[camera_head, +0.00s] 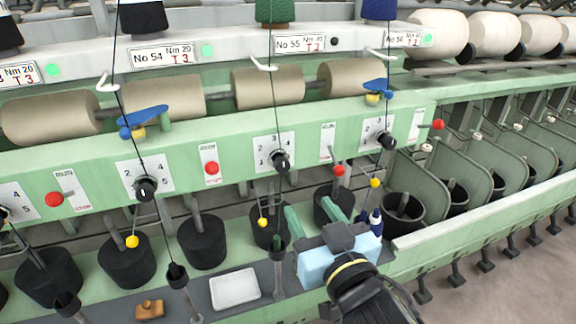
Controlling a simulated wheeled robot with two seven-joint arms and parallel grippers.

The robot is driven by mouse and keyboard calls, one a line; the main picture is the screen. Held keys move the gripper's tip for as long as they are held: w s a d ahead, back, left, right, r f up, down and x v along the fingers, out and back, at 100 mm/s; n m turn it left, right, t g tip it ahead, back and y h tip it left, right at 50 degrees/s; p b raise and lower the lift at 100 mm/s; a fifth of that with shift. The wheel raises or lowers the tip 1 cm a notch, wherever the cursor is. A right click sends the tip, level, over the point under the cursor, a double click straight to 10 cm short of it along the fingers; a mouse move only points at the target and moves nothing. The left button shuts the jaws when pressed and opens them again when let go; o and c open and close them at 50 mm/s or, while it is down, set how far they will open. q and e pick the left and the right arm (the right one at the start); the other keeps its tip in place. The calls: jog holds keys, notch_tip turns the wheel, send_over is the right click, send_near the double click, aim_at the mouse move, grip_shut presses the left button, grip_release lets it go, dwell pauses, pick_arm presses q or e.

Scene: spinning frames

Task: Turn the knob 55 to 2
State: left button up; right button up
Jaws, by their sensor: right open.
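The knob 55 (281,161) is a black rotary knob on a white numbered plate (267,146) on the green front panel, below the sign No 55 (299,44). Digits show around it, but its exact setting is too small to read. A thin dark thread passes down in front of the plate. My right gripper (313,206), with a light blue body and two green fingers, is open and empty. It is below and slightly right of the knob, apart from it, in front of the black cans. My left gripper is not in view.
Similar knobs sit left (145,188) and right (387,141). Red buttons (211,168) and yellow balls (262,222) on thin rods stick out nearby. Black cans (203,242) stand below the panel. A white tray (235,289) and a brown object (149,310) lie on the lower ledge.

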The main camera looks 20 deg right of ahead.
aim_at(284, 168)
jog(key=w, duration=0.4)
jog(key=w+p, duration=0.1)
jog(key=w, duration=0.8)
jog(key=shift+w+a, duration=0.1)
jog(key=shift+a, duration=0.15)
jog(key=c, duration=0.9)
jog(key=shift+c, duration=0.2)
jog(key=shift+p, duration=0.35)
jog(key=n+p, duration=0.1)
jog(key=n, duration=0.1)
jog(key=shift+n+p, duration=0.3)
jog(key=shift+p, duration=0.1)
jog(key=n+p, duration=0.2)
jog(key=n, duration=0.1)
jog(key=shift+r+n, duration=0.1)
jog(key=shift+n, duration=0.3)
jog(key=n+p, duration=0.3)
jog(key=n, duration=0.2)
